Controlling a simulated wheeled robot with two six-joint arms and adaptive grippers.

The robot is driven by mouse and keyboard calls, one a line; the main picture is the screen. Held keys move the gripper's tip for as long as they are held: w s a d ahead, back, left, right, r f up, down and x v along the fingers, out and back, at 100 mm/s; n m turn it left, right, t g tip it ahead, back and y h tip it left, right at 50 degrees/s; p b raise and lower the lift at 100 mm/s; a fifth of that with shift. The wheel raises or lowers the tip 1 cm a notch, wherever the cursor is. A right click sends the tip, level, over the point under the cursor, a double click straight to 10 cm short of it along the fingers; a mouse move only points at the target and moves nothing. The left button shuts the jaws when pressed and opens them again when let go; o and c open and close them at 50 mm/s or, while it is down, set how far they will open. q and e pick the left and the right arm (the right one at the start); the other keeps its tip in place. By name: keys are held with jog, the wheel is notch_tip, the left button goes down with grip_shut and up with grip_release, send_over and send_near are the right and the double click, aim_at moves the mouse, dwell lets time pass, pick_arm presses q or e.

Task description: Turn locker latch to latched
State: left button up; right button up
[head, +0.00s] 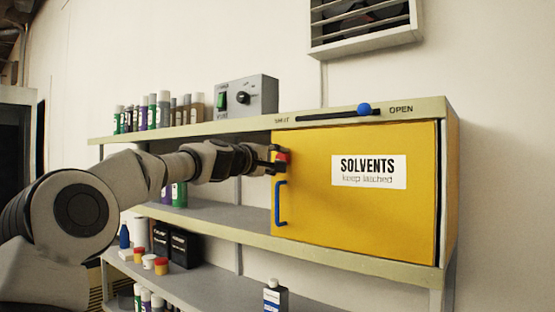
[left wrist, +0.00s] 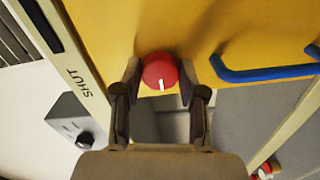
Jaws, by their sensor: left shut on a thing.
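The yellow locker door (head: 330,218) is closed in its cream frame and carries a "SOLVENTS keep latched" label (head: 369,172). The latch is a round red knob (left wrist: 160,71) with a white mark, at the door's left edge. In the head view only a bit of the red knob (head: 282,157) shows, mostly behind the fingers. My left gripper (head: 275,160) is shut on the knob. In the left wrist view the fingers of this gripper (left wrist: 163,88) stand on both sides of it. My right gripper is not in view.
A blue door handle (head: 281,203) is just below the knob. A slider with a blue ball (head: 364,109) sits near "OPEN" above the door. A grey control box (head: 247,98) stands on the top shelf. Bottles (head: 163,109) and jars fill the shelves at left.

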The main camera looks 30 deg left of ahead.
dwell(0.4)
pick_arm(q)
jog(key=o, duration=1.1)
jog(key=shift+o, duration=0.2)
jog(key=shift+w, duration=0.2)
